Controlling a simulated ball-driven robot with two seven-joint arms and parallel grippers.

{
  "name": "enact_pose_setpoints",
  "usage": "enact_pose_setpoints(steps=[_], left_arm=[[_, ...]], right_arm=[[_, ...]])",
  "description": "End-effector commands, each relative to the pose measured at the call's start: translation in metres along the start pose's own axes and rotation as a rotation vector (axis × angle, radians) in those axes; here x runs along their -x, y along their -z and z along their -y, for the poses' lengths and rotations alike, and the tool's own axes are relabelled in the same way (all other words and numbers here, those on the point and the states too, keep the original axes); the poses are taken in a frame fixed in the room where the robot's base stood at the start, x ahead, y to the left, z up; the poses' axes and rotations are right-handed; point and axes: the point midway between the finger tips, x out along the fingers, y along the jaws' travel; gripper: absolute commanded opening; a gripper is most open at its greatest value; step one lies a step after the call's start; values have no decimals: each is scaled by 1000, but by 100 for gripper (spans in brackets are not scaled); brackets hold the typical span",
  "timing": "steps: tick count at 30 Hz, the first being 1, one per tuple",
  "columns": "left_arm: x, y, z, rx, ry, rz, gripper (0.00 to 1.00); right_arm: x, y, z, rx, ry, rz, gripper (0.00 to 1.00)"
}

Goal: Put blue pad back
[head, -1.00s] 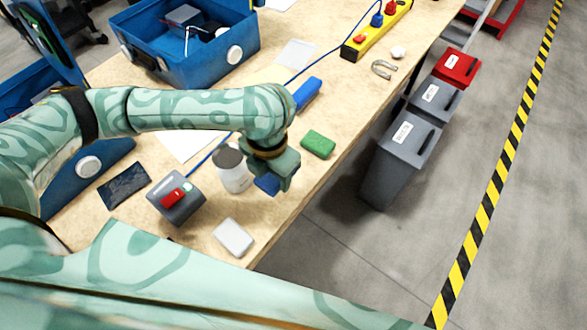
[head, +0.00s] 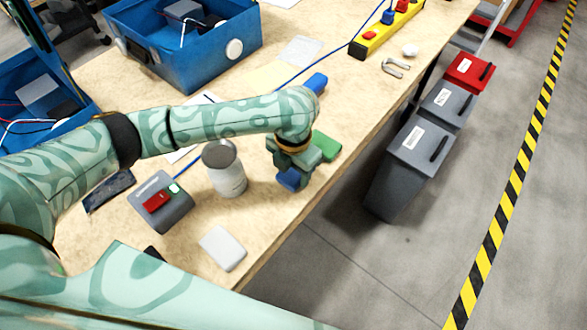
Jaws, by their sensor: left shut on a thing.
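The blue pad (head: 289,180) is in my left gripper (head: 291,173), which is shut on it; its lower part shows below the jaws. The gripper is over the table near its right edge, to the right of the grey-lidded can. A green pad (head: 326,146) lies just beyond the gripper, partly hidden by it. A longer blue block (head: 316,82) lies farther back, partly behind my left arm. I cannot tell whether the held pad touches the table. My right gripper is not in view.
The can (head: 225,172) stands left of the gripper, next to a grey device with a red part (head: 160,203). A white pad (head: 222,248) lies near the front edge. Grey bins (head: 402,165) stand on the floor beside the table (head: 262,215). A blue crate (head: 187,58) is at the back.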

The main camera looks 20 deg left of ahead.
Motion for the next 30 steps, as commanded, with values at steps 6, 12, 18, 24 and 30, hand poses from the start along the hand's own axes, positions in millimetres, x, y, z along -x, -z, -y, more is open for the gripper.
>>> enact_pose_setpoints(steps=[6, 12, 18, 24, 30], left_arm=[[-3, 0, 0, 1, 1, 0, 63], [-3, 0, 0, 1, 0, 0, 74], [4, 0, 0, 0, -1, 2, 74], [48, -1, 0, 0, -2, 7, 74], [94, -1, 0, 0, -3, 6, 74]], right_arm=[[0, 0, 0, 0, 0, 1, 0], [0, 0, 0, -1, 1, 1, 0], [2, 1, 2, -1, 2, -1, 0], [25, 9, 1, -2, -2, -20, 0], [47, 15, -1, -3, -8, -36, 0]])
